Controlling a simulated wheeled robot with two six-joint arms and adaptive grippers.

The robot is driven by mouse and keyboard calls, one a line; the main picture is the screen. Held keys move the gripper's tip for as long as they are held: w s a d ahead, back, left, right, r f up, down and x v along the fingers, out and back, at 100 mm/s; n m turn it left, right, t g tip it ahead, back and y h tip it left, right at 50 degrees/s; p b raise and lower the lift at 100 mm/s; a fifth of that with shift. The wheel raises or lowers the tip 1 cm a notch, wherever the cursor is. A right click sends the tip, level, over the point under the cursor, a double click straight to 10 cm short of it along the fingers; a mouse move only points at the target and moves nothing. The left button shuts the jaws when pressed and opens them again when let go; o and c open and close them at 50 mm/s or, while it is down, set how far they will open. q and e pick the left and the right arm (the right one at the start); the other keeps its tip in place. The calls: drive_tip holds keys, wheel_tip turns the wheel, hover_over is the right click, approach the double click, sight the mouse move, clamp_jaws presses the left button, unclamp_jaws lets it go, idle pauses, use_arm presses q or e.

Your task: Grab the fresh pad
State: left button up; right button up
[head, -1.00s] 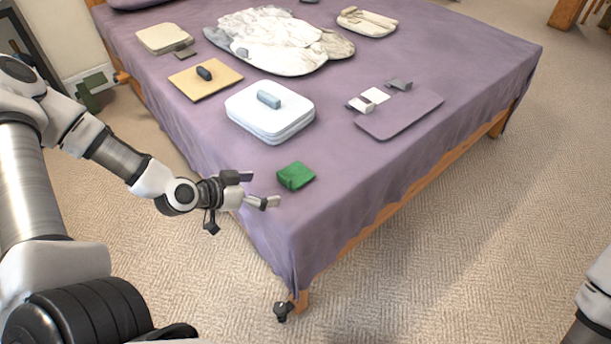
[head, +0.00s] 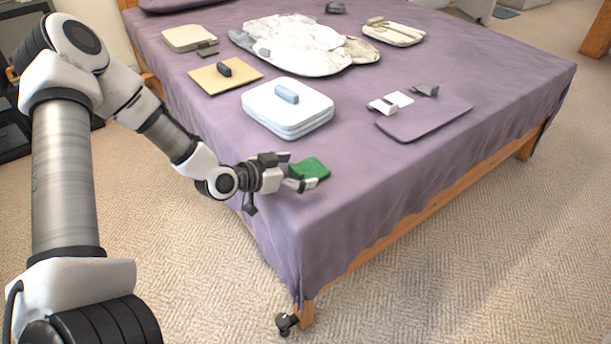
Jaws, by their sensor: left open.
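A small green pad (head: 311,169), which I take for the fresh pad, lies near the front corner of the purple bed cover. My left gripper (head: 297,171) reaches in from the left, just beside the pad. Its two fingers are open, one at the pad's far left edge and one across its near edge. I cannot tell whether they touch the pad. The near finger hides part of the pad's front edge. My right gripper is out of view.
A white folded stack (head: 288,118) with a blue-grey block lies behind the pad. A purple-grey mat (head: 425,120) with small white and grey pieces lies to the right. A tan board (head: 208,82) and a rumpled white cover (head: 295,42) lie farther back. The cover's front right is clear.

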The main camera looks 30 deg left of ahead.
use_arm(q)
drive_tip(key=c, duration=0.9)
drive_tip(key=shift+r, duration=0.3)
drive_tip(key=c, duration=0.5)
drive_tip(key=shift+r+p, duration=0.4)
drive_tip(key=shift+p, duration=0.1)
drive_tip(key=shift+c, duration=0.2)
wheel_tip(320, 180, up, 3)
drive_tip(key=shift+p, duration=0.95)
drive_tip(key=s+a+p, duration=0.9)
drive_tip(key=a+p, duration=0.3)
drive_tip(key=p, duration=0.4)
drive_tip(key=shift+s+a+r, duration=0.3)
drive_tip(key=shift+a, duration=0.1)
